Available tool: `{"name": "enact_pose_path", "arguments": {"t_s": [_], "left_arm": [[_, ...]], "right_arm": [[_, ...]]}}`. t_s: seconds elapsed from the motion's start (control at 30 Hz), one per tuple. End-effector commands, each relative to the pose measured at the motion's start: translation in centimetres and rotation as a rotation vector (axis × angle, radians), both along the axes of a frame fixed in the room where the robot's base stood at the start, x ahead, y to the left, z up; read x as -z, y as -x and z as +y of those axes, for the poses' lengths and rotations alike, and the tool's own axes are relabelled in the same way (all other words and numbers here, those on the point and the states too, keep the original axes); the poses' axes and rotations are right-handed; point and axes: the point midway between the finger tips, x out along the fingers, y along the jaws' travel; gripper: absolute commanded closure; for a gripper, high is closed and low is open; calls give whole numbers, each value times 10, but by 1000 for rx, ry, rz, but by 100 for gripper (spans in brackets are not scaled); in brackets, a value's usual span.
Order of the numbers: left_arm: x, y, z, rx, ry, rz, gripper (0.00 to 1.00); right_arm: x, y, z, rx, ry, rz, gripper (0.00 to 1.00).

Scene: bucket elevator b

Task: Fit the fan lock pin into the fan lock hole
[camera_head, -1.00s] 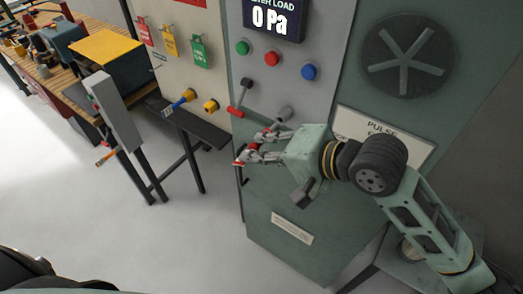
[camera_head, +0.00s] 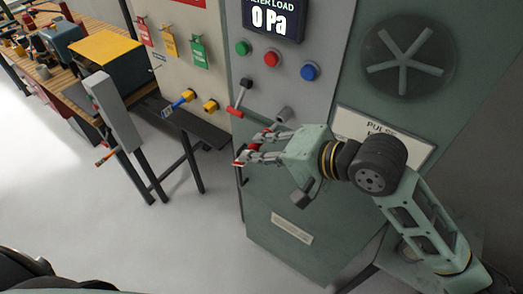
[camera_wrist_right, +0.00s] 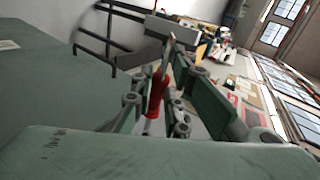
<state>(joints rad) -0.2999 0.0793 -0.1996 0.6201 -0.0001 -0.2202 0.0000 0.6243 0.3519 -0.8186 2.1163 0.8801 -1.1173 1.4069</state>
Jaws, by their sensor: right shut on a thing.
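My right gripper (camera_head: 254,148) is in front of the green-grey cabinet, below its control panel, with its fingers pointing left. In the right wrist view, the fingers (camera_wrist_right: 174,62) are shut on a slim red-handled piece with a grey shaft (camera_wrist_right: 157,93), which looks like the fan lock pin. The fingers hide part of it. A short grey socket (camera_head: 285,114) sticks out of the panel just above the gripper and may be the fan lock hole; its opening is not clear. The pin is apart from it. My left gripper is not in view.
A red-and-grey lever (camera_head: 239,101) sits left of the socket. Green, red and blue buttons (camera_head: 271,59) are above. A round fan grille (camera_head: 408,56) is at upper right. A grey post stand (camera_head: 115,110) is left; open floor lies below it.

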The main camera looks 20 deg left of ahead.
Motion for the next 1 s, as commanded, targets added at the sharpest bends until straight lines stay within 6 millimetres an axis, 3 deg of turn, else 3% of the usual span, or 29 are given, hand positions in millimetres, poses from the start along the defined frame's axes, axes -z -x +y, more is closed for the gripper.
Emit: {"name": "enact_pose_path", "arguments": {"t_s": [1.0], "left_arm": [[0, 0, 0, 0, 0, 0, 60]], "right_arm": [[0, -21, -8, 1, 0, -1, 100]]}}
